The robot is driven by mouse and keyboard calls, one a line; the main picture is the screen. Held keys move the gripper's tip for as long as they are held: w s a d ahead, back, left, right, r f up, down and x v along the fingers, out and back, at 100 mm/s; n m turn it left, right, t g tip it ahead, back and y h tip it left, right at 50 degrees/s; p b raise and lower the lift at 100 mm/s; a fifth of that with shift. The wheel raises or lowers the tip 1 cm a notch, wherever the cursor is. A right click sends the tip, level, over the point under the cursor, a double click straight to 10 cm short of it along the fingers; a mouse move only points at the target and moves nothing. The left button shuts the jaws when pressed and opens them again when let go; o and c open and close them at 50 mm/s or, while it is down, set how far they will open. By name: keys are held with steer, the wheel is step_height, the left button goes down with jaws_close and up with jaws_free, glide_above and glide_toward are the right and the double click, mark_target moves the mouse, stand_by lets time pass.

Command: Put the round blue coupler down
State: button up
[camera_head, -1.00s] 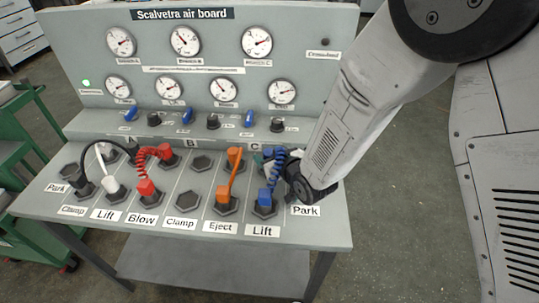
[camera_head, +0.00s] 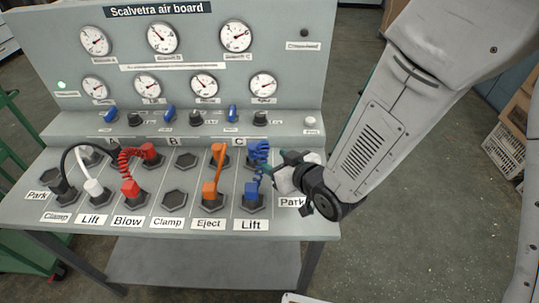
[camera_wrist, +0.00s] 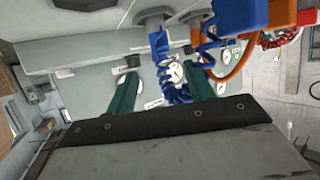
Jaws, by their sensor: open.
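A blue coiled hose (camera_head: 260,172) runs between the rear and front of the right-hand column on the bench. Its squarish blue front end (camera_head: 251,190) sits in the front Lift socket. Its other end, the blue coupler (camera_head: 261,148), stands at the rear socket; its exact seating is not clear. In the wrist view the blue coupler (camera_wrist: 158,42) is upright against a dark hexagonal socket (camera_wrist: 152,18), beyond and between the fingertips. My gripper (camera_head: 273,172) is right of the hose; its two teal fingers show apart and empty in the wrist view (camera_wrist: 160,72).
An orange hose (camera_head: 212,175) stands close left of the blue one. Red (camera_head: 125,165) and white hoses (camera_head: 88,172) and a black one (camera_head: 62,165) are further left. Knobs and gauges line the upright board (camera_head: 200,60) behind. The middle Clamp socket (camera_head: 174,199) is empty.

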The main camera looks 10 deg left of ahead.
steer(key=shift+s+d+r, duration=0.1)
steer(key=shift+s+d, duration=0.1)
steer(key=w+d+r+m+g+h, duration=0.1)
steer(key=d+r+m+h, duration=0.4)
steer(key=d, duration=0.7)
steer(key=w+d+r+m+g+h, duration=0.1)
steer(key=d+r+h, duration=0.2)
steer(key=d+r, duration=0.6)
steer(key=s+d+r+m+g+h, duration=0.1)
steer(key=s+d+r+m+g, duration=0.1)
steer(key=s+d, duration=0.5)
steer(key=s+d+r+m+g+h, duration=0.1)
steer(key=s+d+r+m+g, duration=0.1)
steer(key=s+d, duration=0.6)
steer(key=s+r+g, duration=0.1)
steer(key=s, duration=0.5)
steer(key=shift+d+r, duration=0.25)
steer(key=shift+r, duration=0.1)
